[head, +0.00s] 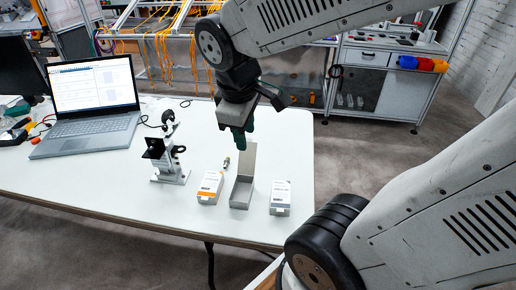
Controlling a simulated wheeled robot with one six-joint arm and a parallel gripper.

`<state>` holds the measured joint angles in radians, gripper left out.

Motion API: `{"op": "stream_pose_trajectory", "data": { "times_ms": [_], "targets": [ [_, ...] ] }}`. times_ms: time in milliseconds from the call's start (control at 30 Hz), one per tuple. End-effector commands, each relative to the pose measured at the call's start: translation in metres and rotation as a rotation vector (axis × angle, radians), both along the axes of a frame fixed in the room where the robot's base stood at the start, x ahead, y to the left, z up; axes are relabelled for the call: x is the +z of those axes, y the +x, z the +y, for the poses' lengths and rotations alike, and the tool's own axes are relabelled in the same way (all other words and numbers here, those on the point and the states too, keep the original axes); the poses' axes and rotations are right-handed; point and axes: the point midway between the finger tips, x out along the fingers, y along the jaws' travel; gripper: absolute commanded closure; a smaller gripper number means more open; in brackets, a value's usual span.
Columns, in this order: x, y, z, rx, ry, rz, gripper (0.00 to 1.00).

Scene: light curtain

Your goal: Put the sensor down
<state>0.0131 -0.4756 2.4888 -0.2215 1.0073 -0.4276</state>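My gripper (240,143) points down over the white table, just above or in front of the raised lid of an open grey box (241,191). Its dark fingertips look close together, but I cannot see whether they are apart or hold anything. A small metallic cylinder (227,163), possibly the sensor, shows just left of the box and below the fingertips. It looks apart from the gripper. I cannot tell for sure that it is the sensor.
A white box with an orange label (209,188) stands left of the grey box, and another white box (280,198) stands right. A stand with a black plate (168,160) and a laptop (92,105) are further left. The table (120,190) is clear at its front.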

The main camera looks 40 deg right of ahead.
Motion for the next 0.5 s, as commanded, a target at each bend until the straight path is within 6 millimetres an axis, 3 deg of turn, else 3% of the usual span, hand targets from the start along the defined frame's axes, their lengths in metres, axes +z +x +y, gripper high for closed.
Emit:
{"op": "stream_pose_trajectory", "data": {
  "times_ms": [100, 267, 300, 400, 500],
  "targets": [
    [0.015, -0.042, 0.018, -0.236, 0.111, -0.038, 0.64],
    [0.023, -0.076, 0.035, -0.44, 0.212, -0.041, 0.64],
    [0.024, -0.081, 0.038, -0.467, 0.226, -0.039, 0.58],
    [0.024, -0.084, 0.039, -0.49, 0.234, -0.036, 0.55],
    [0.02, -0.069, 0.031, -0.433, 0.191, -0.034, 0.55]
  ]
}}
